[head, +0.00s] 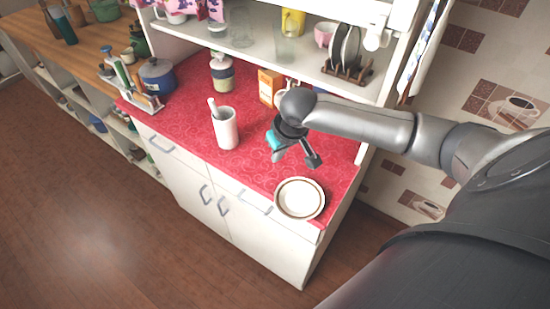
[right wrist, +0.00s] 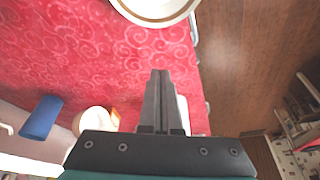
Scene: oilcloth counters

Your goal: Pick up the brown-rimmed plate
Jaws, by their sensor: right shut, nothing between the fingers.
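The brown-rimmed plate (head: 300,198) is round and pale and lies flat on the red counter near its front right corner. Part of it also shows at the top edge of the right wrist view (right wrist: 156,12). My right gripper (head: 296,160) is above the counter, behind the plate in the head view and apart from it. In the right wrist view the fingers (right wrist: 160,76) are together, with nothing between them. My left gripper is not in view.
A white container with a pestle (head: 226,128) stands left of my right gripper. An orange box (head: 269,87) and a jar (head: 222,74) stand farther back. A blue pot (head: 157,76) is at the left. A shelf with a dish rack (head: 347,70) is behind. The red cloth (head: 240,175) left of the plate is clear.

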